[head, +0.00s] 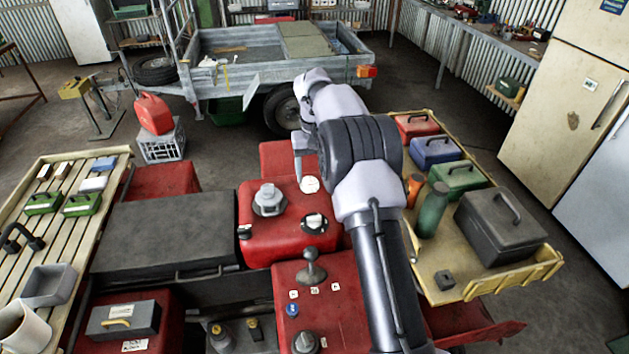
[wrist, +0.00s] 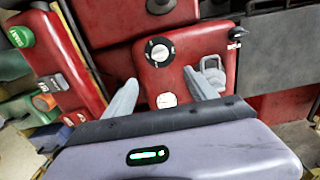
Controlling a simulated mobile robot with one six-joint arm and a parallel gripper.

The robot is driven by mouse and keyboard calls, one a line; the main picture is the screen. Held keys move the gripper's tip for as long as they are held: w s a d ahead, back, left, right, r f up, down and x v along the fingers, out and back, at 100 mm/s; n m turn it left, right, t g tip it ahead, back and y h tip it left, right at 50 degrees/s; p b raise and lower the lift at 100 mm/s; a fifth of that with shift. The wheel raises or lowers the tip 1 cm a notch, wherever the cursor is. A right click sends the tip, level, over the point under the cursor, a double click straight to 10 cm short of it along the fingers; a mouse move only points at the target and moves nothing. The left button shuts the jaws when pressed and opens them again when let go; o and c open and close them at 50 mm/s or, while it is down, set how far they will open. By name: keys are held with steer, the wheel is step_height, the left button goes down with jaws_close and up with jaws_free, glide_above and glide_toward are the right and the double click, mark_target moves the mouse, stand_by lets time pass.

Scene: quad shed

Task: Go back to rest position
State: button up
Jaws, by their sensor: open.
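My gripper (wrist: 165,98) shows in the wrist view with its two pale fingers spread apart and nothing between them. Past the fingers in the wrist view is a red housing (wrist: 183,65) with a round black-and-white dial (wrist: 158,50) and a grey cap (wrist: 212,72). In the head view the same red housing (head: 285,236) lies left of my arm, with the grey cap (head: 268,200) on top.
A yellow tray (head: 548,262) at right holds colored boxes, a dark case (head: 500,228) and bottles. A slatted rack (head: 62,250) at left holds small boxes and a mug. A trailer (head: 235,68) and red jerry can (head: 154,113) stand behind. Floor is clear before the fridges (head: 572,100).

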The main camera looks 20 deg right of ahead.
stand_by(0.3)
steer(key=s+a+r+t+b, duration=0.3)
steer(key=s+a+r+b, duration=0.65)
steer(key=s, duration=0.45)
steer(key=s+a+f+t+b, duration=0.1)
steer(key=s+a+f+b, duration=0.1)
steer(key=s, duration=0.5)
steer(key=s+a+f+m+t+y+b, duration=0.1)
steer(key=s+a+f+b, duration=0.1)
steer(key=s, duration=0.6)
steer(key=s+a+f+m+y+b, duration=0.1)
steer(key=s+a+f+b, duration=0.1)
steer(key=s+f, duration=0.3)
steer(key=s+a, duration=0.1)
steer(key=s, duration=0.2)
steer(key=shift+s+a+f+t+b, duration=0.15)
steer(key=shift+s+f+t+b, duration=0.05)
steer(key=shift+f+t+b, duration=0.2)
